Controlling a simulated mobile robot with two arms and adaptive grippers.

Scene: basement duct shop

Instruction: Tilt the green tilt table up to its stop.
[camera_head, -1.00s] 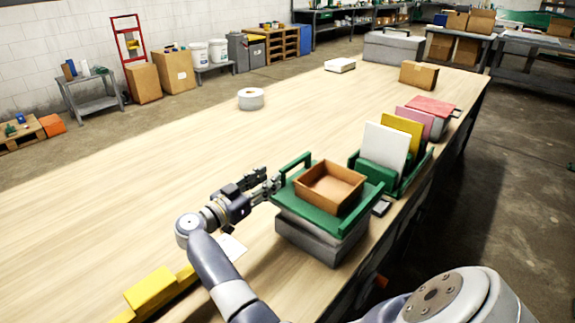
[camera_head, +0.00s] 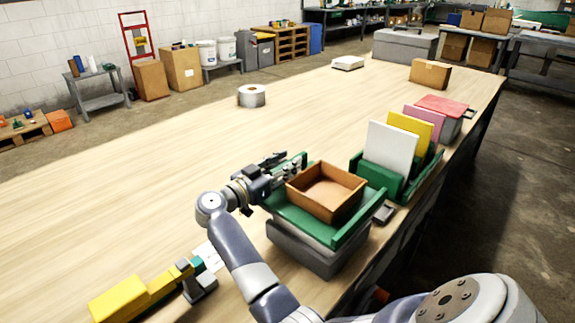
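The green tilt table (camera_head: 348,233) sits on a grey base (camera_head: 310,250) near the right edge of the long workbench. An open brown box (camera_head: 345,207) rests on its green top. A green bar (camera_head: 301,159) stands up at the table's far left edge. My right gripper (camera_head: 288,166) is at this bar, its fingers overlapping it in the picture. The gripper hides most of the bar, and whether the fingers have closed on it cannot be made out. The table top looks about level. My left gripper is not in view.
A green rack (camera_head: 400,190) with white, yellow and pink panels stands just behind the tilt table. A yellow tool (camera_head: 120,299) lies at the front left. A tape roll (camera_head: 251,96) and a cardboard box (camera_head: 430,74) stand farther back. The bench's middle is clear.

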